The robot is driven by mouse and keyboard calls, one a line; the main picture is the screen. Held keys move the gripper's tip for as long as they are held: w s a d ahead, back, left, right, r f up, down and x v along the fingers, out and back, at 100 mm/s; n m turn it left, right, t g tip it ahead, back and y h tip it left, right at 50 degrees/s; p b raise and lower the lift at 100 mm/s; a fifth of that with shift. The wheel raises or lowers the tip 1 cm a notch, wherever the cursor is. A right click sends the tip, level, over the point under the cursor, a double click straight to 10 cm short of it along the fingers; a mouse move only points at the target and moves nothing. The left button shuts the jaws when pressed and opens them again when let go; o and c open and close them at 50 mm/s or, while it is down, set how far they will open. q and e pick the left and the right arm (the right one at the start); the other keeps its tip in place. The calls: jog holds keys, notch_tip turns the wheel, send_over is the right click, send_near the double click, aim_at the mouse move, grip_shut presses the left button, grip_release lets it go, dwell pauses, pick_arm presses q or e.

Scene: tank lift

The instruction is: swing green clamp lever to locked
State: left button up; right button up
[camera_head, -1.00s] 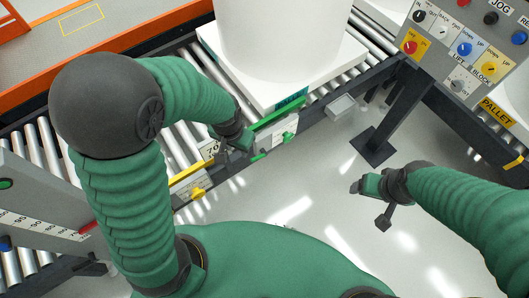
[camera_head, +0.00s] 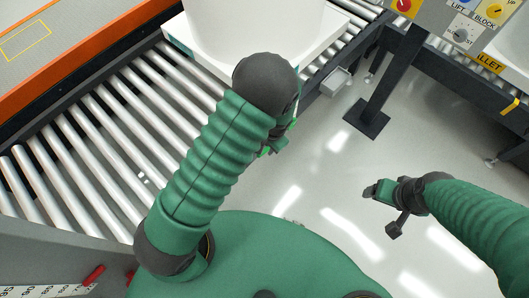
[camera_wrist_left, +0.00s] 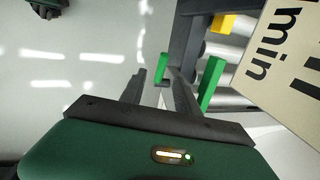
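In the left wrist view, a short green bar (camera_wrist_left: 163,67) shows between the fingers of my left gripper (camera_wrist_left: 160,82), and a larger green bar (camera_wrist_left: 210,82) stands just right of the right finger. I cannot tell which of them is the clamp lever. The left fingers are apart, with nothing visibly gripped; contact is unclear. In the head view my left gripper (camera_head: 279,142) is mostly hidden below my dark elbow, beside the conveyor edge, with small green parts near it. My right gripper (camera_head: 373,190) hangs over the floor, away from the conveyor; its finger opening is too small to judge.
A white tank (camera_head: 225,25) stands on a white pallet (camera_head: 325,40) on the roller conveyor (camera_head: 85,165). A control panel on a dark post (camera_head: 380,90) is at upper right. A plate marked "min" (camera_wrist_left: 285,55) is close right in the wrist view. The floor (camera_head: 320,180) is clear.

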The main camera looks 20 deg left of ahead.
aim_at(264, 152)
pick_arm(q)
jog(key=f, duration=0.2)
jog(key=a+f+b, duration=0.1)
jog(key=f, duration=0.1)
jog(key=a+f, duration=0.1)
jog(key=f, duration=0.1)
jog(key=shift+w+f, duration=0.15)
jog(key=shift+w, duration=0.05)
jog(key=shift+d+f, duration=0.15)
jog(key=shift+f, duration=0.4)
jog(key=shift+d, duration=0.15)
jog(key=shift+a, duration=0.25)
jog(key=c, duration=0.7)
grip_shut()
jog(key=shift+w+d, duration=0.1)
jog(key=shift+r, duration=0.1)
